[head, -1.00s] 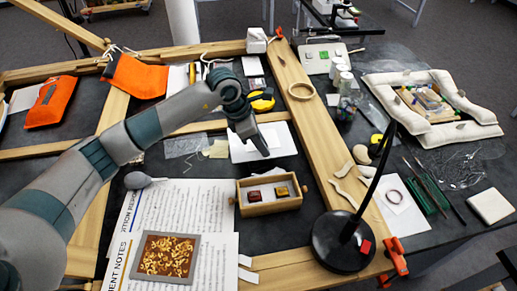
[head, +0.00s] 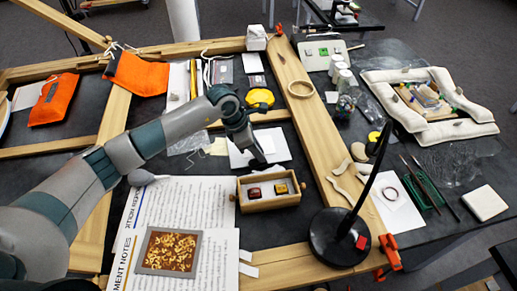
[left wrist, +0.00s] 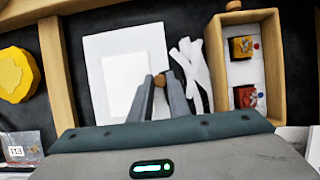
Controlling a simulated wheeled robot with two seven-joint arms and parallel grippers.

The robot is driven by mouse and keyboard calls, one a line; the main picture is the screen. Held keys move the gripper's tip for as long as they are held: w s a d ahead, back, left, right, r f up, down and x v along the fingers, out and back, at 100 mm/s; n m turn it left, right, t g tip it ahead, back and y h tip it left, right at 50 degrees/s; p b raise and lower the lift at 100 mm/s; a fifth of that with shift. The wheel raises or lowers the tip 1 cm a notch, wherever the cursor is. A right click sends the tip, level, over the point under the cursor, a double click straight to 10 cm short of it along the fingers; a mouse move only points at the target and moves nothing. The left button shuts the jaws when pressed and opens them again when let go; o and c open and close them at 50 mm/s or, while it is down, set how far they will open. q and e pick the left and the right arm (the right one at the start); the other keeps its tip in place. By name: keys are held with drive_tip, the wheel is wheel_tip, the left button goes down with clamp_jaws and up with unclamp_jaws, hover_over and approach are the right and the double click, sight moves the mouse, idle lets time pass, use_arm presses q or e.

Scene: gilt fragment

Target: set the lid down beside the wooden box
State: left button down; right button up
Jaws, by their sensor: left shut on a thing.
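The wooden box (head: 268,204) stands open in the middle of the head view, with a dark red piece (head: 254,193) and an amber piece (head: 281,189) on its white lining. It also shows at the right of the left wrist view (left wrist: 214,70). My left gripper (head: 258,156) is just behind the box in the head view. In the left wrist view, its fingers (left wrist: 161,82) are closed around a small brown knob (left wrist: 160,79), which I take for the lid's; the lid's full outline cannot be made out. My right gripper is not in view.
White sheets (left wrist: 94,48) lie under the fingers, and curled white strips (left wrist: 186,62) lie between them and the box. A yellow object (head: 260,97) lies farther back. A wooden beam (head: 322,130) and a black lamp base (head: 330,240) bound the right side.

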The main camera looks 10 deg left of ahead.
use_arm(q)
drive_tip(key=shift+f, duration=0.1)
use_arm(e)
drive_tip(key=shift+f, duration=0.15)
use_arm(q)
drive_tip(key=c, duration=2.1)
unclamp_jaws()
drive_tip(key=o, duration=0.4)
drive_tip(key=shift+o, duration=0.2)
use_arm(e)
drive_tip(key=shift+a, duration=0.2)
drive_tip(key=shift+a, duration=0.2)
